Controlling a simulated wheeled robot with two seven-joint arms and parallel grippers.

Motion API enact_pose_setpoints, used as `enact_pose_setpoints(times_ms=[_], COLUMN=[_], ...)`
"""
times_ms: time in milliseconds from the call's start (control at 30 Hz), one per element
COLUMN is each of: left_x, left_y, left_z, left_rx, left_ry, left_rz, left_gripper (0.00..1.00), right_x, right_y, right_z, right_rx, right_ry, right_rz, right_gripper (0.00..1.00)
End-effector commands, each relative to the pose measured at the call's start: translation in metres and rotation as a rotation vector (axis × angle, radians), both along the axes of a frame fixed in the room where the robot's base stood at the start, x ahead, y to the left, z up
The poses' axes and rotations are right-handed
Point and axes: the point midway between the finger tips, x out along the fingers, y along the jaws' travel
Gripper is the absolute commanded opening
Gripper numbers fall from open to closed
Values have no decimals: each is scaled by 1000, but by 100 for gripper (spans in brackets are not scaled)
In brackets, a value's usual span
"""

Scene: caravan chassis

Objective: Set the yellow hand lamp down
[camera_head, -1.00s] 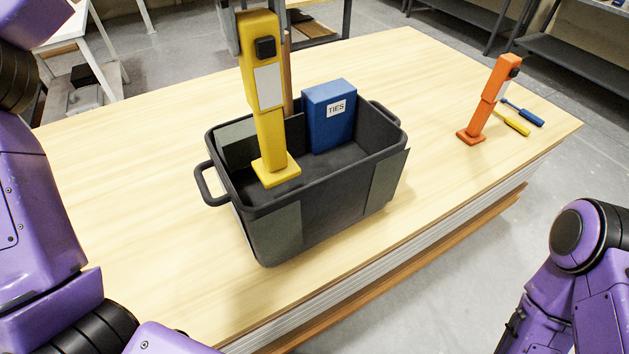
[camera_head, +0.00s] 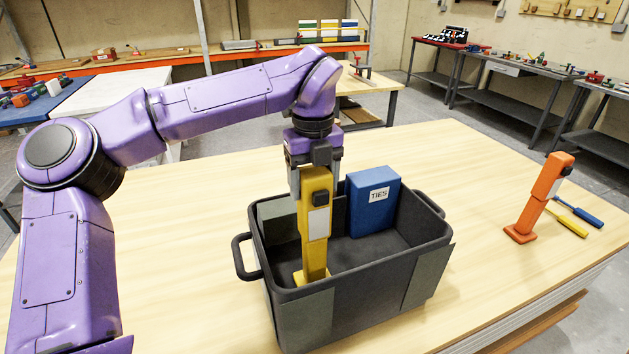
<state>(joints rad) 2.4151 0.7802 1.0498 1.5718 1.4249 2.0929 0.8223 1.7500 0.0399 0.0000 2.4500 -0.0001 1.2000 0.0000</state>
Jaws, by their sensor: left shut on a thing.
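The yellow hand lamp (camera_head: 313,243) is upright in the left part of the dark grey crate (camera_head: 398,293). It has a black switch and a pale panel on its front. My left gripper (camera_head: 315,176) points down from above and is shut on the lamp's top end. The lamp's foot shows just behind the crate's near rim; whether it touches the crate floor cannot be told. My right gripper is out of view.
A blue TIES box (camera_head: 372,202) stands at the crate's back. An orange hand lamp (camera_head: 540,198) stands on the wooden table (camera_head: 190,262) at the right, beside blue-handled (camera_head: 580,212) and yellow-handled (camera_head: 566,224) tools. The table left of the crate is clear.

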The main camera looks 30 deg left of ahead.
Motion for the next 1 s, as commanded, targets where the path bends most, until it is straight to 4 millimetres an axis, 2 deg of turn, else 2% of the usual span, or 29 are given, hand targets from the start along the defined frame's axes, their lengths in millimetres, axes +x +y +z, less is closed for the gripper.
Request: enact_pose_setpoints(times_ms=[133,167,233,500,567,633,1000], left_x=[0,0,0,0,0,1,1], left_y=[0,0,0,0,0,0,-1], left_z=[-3,-3,-2,-2,3,9,99], left_rx=[0,0,0,0,0,2,3], left_ry=[-1,0,0,0,0,-4,-4], left_rz=[0,0,-1,0,0,0,0], left_gripper=[0,71,94,94,94,94,94], right_x=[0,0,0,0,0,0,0], right_y=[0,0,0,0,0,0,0], right_z=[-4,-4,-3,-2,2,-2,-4], right_rx=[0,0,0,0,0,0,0], right_ry=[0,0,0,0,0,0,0], right_rz=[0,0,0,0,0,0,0], right_gripper=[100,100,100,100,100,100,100])
